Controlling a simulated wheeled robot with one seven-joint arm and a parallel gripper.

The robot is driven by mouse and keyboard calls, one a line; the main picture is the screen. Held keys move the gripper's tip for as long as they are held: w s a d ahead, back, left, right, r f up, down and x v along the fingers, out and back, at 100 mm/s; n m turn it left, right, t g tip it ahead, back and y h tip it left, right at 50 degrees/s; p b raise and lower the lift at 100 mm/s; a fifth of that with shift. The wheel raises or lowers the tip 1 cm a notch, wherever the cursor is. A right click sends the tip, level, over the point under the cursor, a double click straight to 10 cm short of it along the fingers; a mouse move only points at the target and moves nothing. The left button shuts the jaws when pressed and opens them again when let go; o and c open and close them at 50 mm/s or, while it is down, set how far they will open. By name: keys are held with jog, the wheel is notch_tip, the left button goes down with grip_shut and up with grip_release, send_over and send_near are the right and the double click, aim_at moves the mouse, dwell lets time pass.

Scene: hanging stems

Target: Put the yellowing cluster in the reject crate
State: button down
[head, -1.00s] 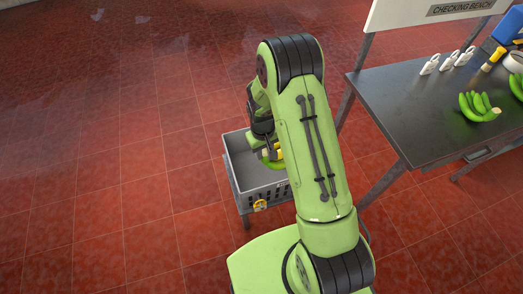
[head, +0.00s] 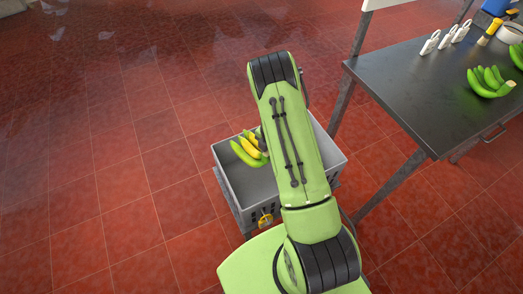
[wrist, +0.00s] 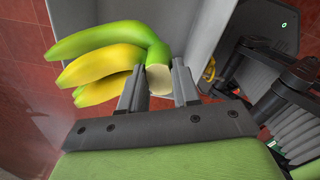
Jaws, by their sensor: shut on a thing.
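The yellowing cluster (head: 249,150) is a small hand of bananas, part yellow and part green. In the head view it shows at the left of my arm, over the grey reject crate (head: 228,181). In the wrist view my gripper (wrist: 158,82) is shut on the cut stem end of the cluster (wrist: 105,62), with the fingers hanging out to the left. The crate's grey wall (wrist: 208,22) shows beyond it. In the head view my arm hides my gripper and part of the crate. How high the cluster is above the crate floor I cannot tell.
A dark metal bench (head: 415,85) stands at the right, with green bananas (head: 490,82), white tags (head: 445,40) and a yellow-handled brush (head: 490,31) on it. A yellow tag (head: 266,220) is on the crate's front. The red tiled floor at left is clear.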

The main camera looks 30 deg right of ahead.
jog(key=shift+d+f, duration=0.1)
jog(key=shift+f, duration=0.3)
notch_tip(320, 180, down, 24)
jog(key=b, duration=1.4)
jog(key=shift+f, duration=0.25)
jog(key=shift+w+f, duration=0.1)
jog(key=shift+f, duration=0.35)
jog(key=c, duration=0.8)
grip_release()
jog(key=shift+o, duration=0.3)
jog(key=r+p, duration=0.5)
jog(key=r, duration=0.6)
jog(key=r+p, duration=0.6)
jog(key=r, duration=0.5)
jog(key=s+r+p, duration=0.1)
jog(key=r+p, duration=0.5)
jog(key=r, duration=0.5)
jog(key=shift+d, duration=0.15)
jog(key=shift+w, duration=0.1)
